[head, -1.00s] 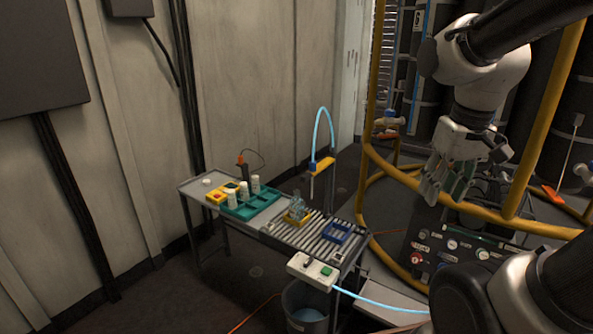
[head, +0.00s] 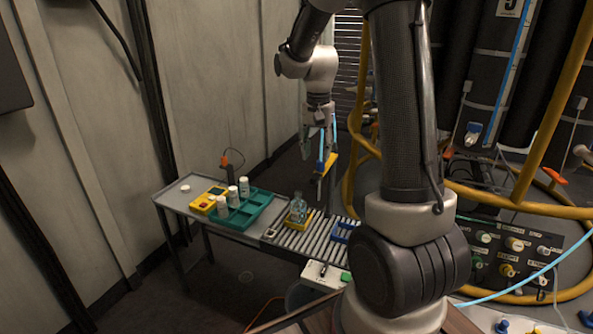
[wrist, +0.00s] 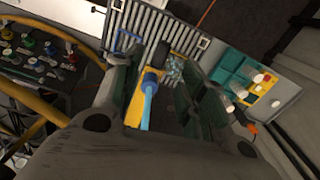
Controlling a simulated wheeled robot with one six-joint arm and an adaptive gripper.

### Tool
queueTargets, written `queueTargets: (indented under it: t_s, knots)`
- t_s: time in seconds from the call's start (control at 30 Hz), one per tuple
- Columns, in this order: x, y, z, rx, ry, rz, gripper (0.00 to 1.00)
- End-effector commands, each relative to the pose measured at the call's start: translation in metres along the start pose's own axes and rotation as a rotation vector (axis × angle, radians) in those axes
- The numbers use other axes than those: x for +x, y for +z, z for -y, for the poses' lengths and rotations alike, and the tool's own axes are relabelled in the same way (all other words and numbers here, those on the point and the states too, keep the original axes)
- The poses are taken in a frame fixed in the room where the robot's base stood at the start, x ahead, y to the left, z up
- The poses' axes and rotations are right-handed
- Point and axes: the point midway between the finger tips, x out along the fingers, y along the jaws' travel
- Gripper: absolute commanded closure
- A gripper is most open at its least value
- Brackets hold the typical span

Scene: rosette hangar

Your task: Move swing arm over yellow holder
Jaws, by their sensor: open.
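The swing arm (head: 330,163) is a yellow bar with a light blue tube, beyond the roller bench. The yellow holder (head: 291,222) sits on the rollers with a clear glass flask (head: 298,208) standing in it. My gripper (head: 318,146) is open, pointing down above the bench's back edge, right at the swing arm. In the wrist view the swing arm (wrist: 134,112) and its blue tube show between my spread fingers (wrist: 160,88). I cannot tell whether a finger touches it. The flask (wrist: 175,70) appears just past the arm's dark end; its holder is mostly hidden there.
A teal tray (head: 256,210) with white bottles and a yellow box (head: 206,204) stand left on the bench. A blue holder (head: 340,235) is on the rollers at right. A yellow rail (head: 530,212) and valve panel (head: 507,262) stand right.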

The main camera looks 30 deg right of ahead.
Motion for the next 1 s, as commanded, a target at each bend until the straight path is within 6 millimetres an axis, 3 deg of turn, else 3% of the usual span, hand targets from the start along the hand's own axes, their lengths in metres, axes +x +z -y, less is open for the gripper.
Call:
queueTargets:
  t_s: [0.27,0.7,1.0]
  knots:
    - [0.002,-0.002,0.001,0.107,-0.006,-0.007,0.59]
    - [0.066,-0.002,0.002,0.112,-0.004,-0.005,0.59]
    - [0.078,-0.002,0.002,0.111,-0.006,-0.007,0.59]
